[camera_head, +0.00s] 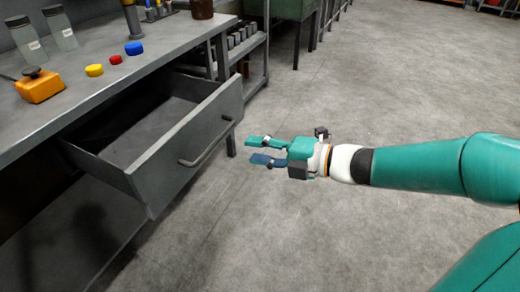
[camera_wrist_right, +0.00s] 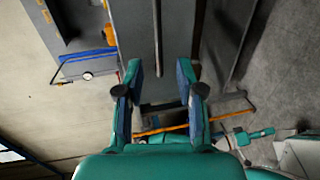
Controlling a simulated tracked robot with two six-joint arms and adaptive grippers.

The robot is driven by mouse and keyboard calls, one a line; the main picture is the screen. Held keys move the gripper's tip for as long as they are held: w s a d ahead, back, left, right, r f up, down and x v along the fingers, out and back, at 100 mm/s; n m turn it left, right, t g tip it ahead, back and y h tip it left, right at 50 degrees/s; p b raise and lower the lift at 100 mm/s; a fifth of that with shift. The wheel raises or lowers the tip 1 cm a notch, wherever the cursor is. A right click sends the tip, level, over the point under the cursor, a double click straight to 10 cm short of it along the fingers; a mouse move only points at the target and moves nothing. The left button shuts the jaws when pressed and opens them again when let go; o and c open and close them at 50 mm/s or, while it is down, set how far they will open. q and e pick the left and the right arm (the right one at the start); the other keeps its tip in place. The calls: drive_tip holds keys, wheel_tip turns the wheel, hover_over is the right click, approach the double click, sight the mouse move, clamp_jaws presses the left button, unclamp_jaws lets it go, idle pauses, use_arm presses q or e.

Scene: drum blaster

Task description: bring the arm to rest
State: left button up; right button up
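My right arm reaches in from the right in the head view. Its right gripper (camera_head: 262,150) is open and empty, in free air just right of the open drawer's handle, apart from it. In the right wrist view the two fingers of the right gripper (camera_wrist_right: 160,85) stand apart with nothing between them. The grey drawer (camera_head: 160,160) is pulled out of the workbench and looks empty inside. Its bar handle (camera_head: 208,142) is on the front face. My left gripper is not in view.
The grey workbench (camera_head: 130,75) carries an orange box (camera_head: 40,87), yellow (camera_head: 94,70), red (camera_head: 115,60) and blue (camera_head: 134,48) caps and two clear jars. A shelf (camera_head: 245,60) stands behind the drawer. The concrete floor (camera_head: 400,90) is clear.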

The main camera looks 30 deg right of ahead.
idle(0.3)
drive_tip(key=a+f+m+g, duration=0.3)
drive_tip(key=a+f+m, duration=0.3)
drive_tip(key=f, duration=0.7)
drive_tip(key=a+f+m+g, duration=0.2)
drive_tip(key=a+f+m, duration=0.2)
drive_tip(key=a+f, duration=0.7)
drive_tip(key=s+d+f+m+g+h, duration=0.35)
drive_tip(key=s+f+m+g, duration=0.45)
drive_tip(key=s+f+m, duration=0.9)
wheel_tip(320, 180, up, 34)
drive_tip(key=w+p, duration=0.1)
drive_tip(key=p, duration=3.4)
drive_tip(key=shift+w+n+h, duration=0.3)
drive_tip(key=shift+w+h, duration=0.05)
